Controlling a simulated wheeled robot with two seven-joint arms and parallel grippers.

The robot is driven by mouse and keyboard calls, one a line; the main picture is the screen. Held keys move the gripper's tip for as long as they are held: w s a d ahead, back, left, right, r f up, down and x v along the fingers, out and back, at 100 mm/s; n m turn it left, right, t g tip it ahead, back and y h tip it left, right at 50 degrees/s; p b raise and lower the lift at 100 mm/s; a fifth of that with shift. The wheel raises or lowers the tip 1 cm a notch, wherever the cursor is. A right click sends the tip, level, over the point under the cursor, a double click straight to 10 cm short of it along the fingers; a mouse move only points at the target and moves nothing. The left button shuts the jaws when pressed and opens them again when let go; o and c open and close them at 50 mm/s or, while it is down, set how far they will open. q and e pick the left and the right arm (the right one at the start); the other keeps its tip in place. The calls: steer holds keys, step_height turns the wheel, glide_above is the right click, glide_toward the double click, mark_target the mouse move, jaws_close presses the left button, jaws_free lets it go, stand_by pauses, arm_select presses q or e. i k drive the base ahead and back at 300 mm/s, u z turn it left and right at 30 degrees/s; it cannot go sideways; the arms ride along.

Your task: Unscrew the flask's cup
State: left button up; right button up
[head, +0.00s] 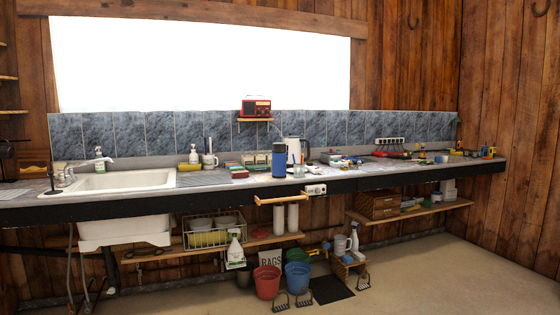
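A blue flask (279,162) stands upright near the front edge of the long counter, about the middle of the view. Its top part is dark and appears to be the cup, seated on the flask; the join is too small to make out. A small clear or grey vessel (299,171) stands just to its right. Neither of my grippers shows in the head view, and nothing touches the flask.
The counter (130,200) runs along the wall with a white sink (125,182) at left. Tools clutter the right side. Buckets (267,281) stand below; open floor (430,270) lies at right.

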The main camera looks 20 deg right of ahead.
mark_target(279, 160)
steer(key=z, duration=1.05)
steer(key=i, duration=1.3)
steer(key=z, duration=1)
steer(key=i, duration=2.05)
steer(key=u, duration=1.4)
steer(key=i, duration=0.95)
steer(key=u, duration=1.05)
